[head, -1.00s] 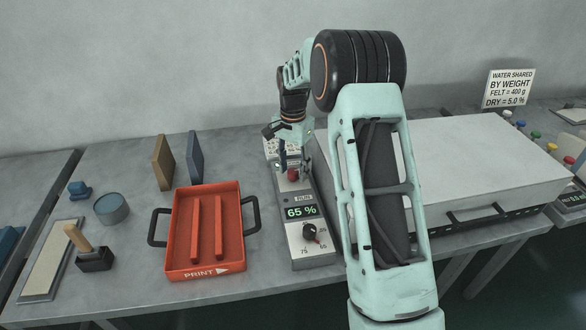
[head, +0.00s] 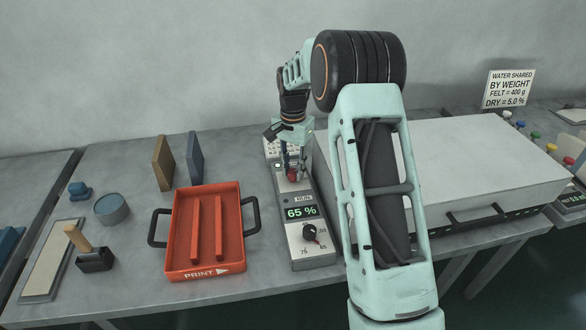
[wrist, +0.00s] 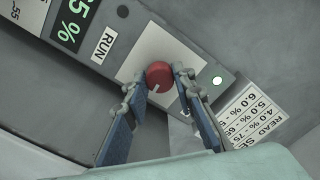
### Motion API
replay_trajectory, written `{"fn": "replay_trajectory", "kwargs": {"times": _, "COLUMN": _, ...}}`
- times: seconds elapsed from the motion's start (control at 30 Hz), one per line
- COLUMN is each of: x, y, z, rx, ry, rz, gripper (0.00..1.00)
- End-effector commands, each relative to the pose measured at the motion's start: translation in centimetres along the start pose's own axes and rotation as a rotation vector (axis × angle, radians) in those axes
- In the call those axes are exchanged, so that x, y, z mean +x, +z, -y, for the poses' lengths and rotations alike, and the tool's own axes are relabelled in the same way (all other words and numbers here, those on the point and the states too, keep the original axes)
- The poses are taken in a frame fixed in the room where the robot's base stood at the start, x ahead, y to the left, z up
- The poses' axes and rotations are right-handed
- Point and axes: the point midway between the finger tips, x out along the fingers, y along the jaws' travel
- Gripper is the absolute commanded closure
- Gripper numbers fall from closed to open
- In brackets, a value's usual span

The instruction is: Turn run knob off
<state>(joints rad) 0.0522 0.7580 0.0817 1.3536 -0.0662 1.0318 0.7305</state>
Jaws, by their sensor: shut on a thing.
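The red run knob (wrist: 159,74) sits on a pale plate of the grey control box, above the RUN label (wrist: 105,45) in the head view. The knob also shows in the head view (head: 292,175), partly covered by my fingers. My gripper (wrist: 160,82) has one blue-padded finger on each side of the knob and is shut on it. The box display (head: 301,212) reads 65 %.
A second knob (head: 310,232) with a dial is at the box's near end. An orange PRINT tray (head: 241,262) with black handles stands to the left. A large white-topped unit (head: 480,160) is to the right. A reading card (wrist: 255,115) lies close behind the box.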

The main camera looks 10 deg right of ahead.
Motion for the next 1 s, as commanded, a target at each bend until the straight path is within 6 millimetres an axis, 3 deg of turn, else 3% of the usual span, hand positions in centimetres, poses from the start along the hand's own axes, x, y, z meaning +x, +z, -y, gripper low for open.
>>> {"fn": "replay_trajectory", "kwargs": {"times": 1.0, "x": -0.01, "y": 0.06, "z": -0.05, "rx": -0.925, "ry": -0.001, "rz": 0.003, "gripper": 1.00}}
